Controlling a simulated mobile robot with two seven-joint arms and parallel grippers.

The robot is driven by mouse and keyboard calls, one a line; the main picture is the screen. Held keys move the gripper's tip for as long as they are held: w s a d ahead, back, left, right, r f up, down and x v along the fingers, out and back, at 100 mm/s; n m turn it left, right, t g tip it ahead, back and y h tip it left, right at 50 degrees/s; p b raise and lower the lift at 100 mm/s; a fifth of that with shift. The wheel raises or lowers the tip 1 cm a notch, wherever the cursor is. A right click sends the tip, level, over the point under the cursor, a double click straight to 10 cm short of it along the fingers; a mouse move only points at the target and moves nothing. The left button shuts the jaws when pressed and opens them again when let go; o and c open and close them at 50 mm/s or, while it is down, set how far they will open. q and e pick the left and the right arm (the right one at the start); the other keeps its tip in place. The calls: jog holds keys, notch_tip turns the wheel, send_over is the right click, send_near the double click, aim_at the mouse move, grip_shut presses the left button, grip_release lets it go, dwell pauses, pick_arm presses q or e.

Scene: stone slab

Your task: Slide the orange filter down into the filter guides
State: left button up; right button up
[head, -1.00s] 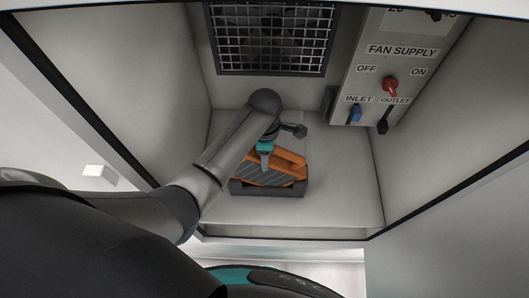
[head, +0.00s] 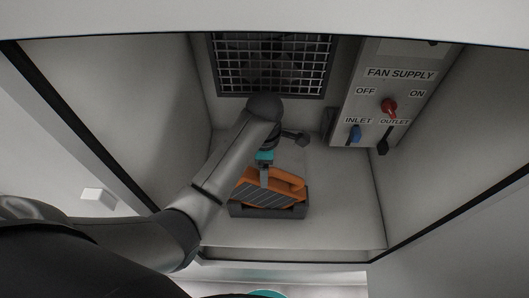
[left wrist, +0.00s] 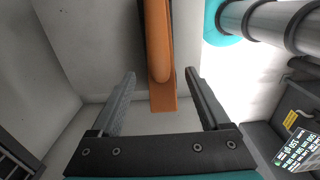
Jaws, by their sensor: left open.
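The orange filter (head: 272,190) has a dark pleated face and a handle on top. It stands slightly tilted in the dark filter guides (head: 268,212) on the floor of the bay; how deep it sits I cannot tell. My left gripper (head: 265,183) is at the filter's handle, in front of the back wall. In the left wrist view the gripper (left wrist: 160,74) is open, with a finger on each side of the orange filter handle (left wrist: 158,45) and gaps on both sides. My right gripper is not in view.
A grille (head: 270,65) is in the back wall above the filter. A fan supply panel (head: 390,90) with a red knob (head: 388,106), a blue inlet lever (head: 355,133) and a black outlet lever (head: 382,147) is at the right. The bay floor right of the guides (head: 345,205) is clear.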

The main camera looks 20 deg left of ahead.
pick_arm(q)
notch_tip(320, 180, up, 6)
jog(key=shift+w+f, duration=0.1)
jog(key=shift+w, duration=0.05)
jog(key=shift+s+r, duration=0.2)
jog(key=shift+r, duration=0.4)
